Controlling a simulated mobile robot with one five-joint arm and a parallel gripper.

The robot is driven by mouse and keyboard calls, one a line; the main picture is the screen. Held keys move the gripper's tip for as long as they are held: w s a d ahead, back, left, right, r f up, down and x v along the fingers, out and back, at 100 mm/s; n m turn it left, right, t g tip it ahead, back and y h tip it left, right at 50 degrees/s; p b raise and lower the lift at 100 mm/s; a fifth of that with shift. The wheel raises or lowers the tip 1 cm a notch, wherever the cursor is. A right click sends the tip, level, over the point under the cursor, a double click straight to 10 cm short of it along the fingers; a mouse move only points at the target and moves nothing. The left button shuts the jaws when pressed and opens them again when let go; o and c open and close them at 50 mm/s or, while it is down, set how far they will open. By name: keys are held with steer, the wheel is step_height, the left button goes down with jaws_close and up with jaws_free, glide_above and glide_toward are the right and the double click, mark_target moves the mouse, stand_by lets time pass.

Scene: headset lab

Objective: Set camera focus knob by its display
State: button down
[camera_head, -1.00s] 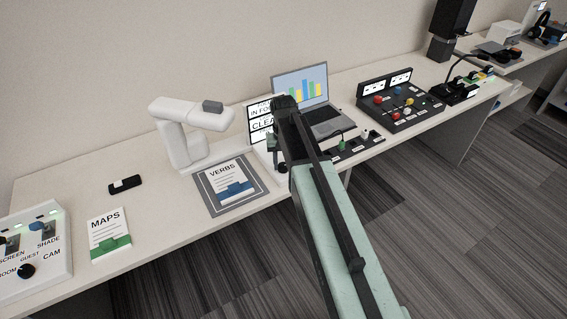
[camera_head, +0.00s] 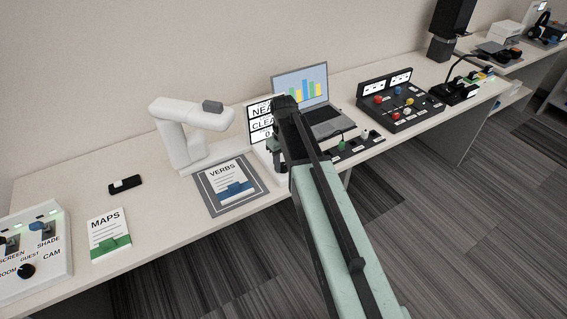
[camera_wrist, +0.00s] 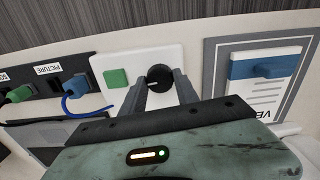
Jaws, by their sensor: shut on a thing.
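The focus knob (camera_wrist: 158,74) is a round black knob with a light pointer mark, on a white panel (camera_wrist: 125,65) in the wrist view. My gripper (camera_wrist: 160,84) has one finger on each side of the knob and is shut on it. In the head view, my gripper (camera_head: 279,152) is low in front of the display, and the knob is mostly hidden there. The display (camera_head: 258,124) stands upright behind it, with rows starting "NEA", "CLEA" and "0". My arm hides its right part.
A green block (camera_wrist: 116,78) sits on the panel beside the knob. A white document camera (camera_head: 180,140) and a VERBS booklet (camera_head: 226,172) on a grey mat lie left. A laptop (camera_head: 326,122), a cable panel and a control console (camera_head: 400,102) stand right.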

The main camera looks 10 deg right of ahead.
mark_target(283, 165)
steer(key=shift+w, duration=0.1)
steer(key=c, duration=0.9)
jaws_free()
step_height(283, 165, up, 8)
steer(key=p, duration=0.8)
steer(key=shift+f, duration=0.1)
